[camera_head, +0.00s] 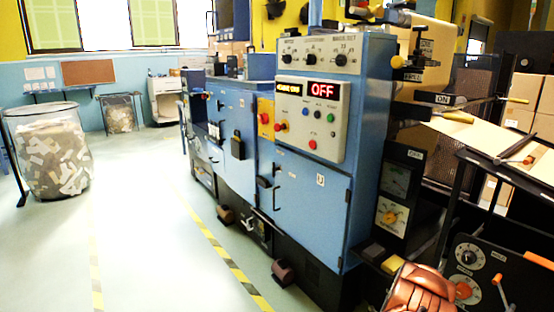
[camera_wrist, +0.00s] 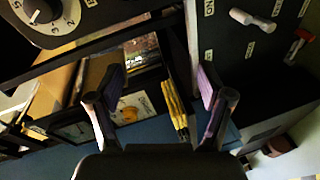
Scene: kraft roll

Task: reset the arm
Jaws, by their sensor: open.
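My gripper (camera_wrist: 155,92) shows in the wrist view with its two dark, purple-padded fingers wide apart. Nothing is held between them. Beyond the fingers are parts of a machine: a panel with a yellow knob (camera_wrist: 128,114), yellow bars (camera_wrist: 175,108) and a blue surface (camera_wrist: 165,132). I cannot tell how far the fingers are from these parts. I do not make out my gripper in the head view.
A large blue machine (camera_head: 310,190) with a lit OFF display (camera_head: 323,90) fills the middle of the head view. A bin of paper scraps (camera_head: 50,160) stands at left. Open floor (camera_head: 150,230) lies between. A brown leather seat (camera_head: 420,290) is at the bottom right.

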